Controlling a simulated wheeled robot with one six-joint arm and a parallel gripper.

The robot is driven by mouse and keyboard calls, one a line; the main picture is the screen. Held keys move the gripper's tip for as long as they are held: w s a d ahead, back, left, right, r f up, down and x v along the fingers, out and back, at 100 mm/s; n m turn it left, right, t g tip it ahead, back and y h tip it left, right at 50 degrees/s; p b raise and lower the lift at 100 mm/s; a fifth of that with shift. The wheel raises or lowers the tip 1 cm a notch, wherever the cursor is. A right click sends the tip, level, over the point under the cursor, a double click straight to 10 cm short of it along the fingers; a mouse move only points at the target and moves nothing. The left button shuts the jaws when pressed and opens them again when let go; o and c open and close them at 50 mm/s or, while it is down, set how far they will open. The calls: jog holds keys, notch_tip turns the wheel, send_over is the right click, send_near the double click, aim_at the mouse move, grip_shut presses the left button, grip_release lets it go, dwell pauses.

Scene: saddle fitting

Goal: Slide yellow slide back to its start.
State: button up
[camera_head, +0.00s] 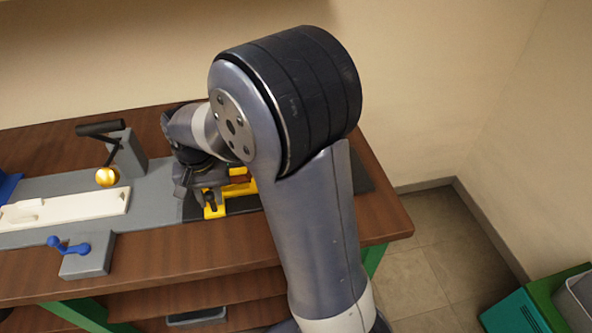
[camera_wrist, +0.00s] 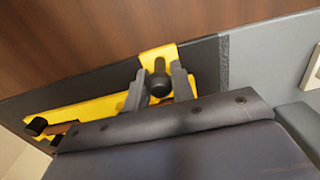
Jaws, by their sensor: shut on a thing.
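The yellow slide (camera_head: 216,210) lies on a dark strip at the right part of the grey bed, partly hidden by my arm in the head view. In the wrist view the yellow slide (camera_wrist: 95,108) shows as a long yellow plate with a tab and a dark round knob (camera_wrist: 159,84) on it. My gripper (camera_wrist: 160,82) has its two grey fingers on either side of this knob, shut on it. In the head view my gripper (camera_head: 208,196) is low at the slide, and its fingertips are hard to make out.
A cream plate (camera_head: 80,208) lies on the grey bed at left. A grey block with a black handle (camera_head: 100,128) and gold ball (camera_head: 107,176) stands behind it, and a block with a blue lever (camera_head: 70,246) in front. Green bins (camera_head: 540,305) stand on the floor at right.

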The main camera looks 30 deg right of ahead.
jog(key=shift+w+a+p, duration=0.25)
jog(key=shift+w+a, duration=0.05)
jog(key=shift+a, duration=0.65)
jog(key=shift+w+a+p, duration=0.25)
jog(key=shift+w+a, duration=0.05)
jog(key=shift+a, duration=0.65)
jog(key=shift+w+a+p, duration=0.25)
jog(key=shift+w+a, duration=0.05)
jog(key=shift+a, duration=0.65)
jog(key=shift+o, duration=1)
jog(key=shift+w+a+r, duration=0.1)
jog(key=shift+a, duration=0.1)
jog(key=o, duration=0.5)
jog(key=shift+a, duration=0.1)
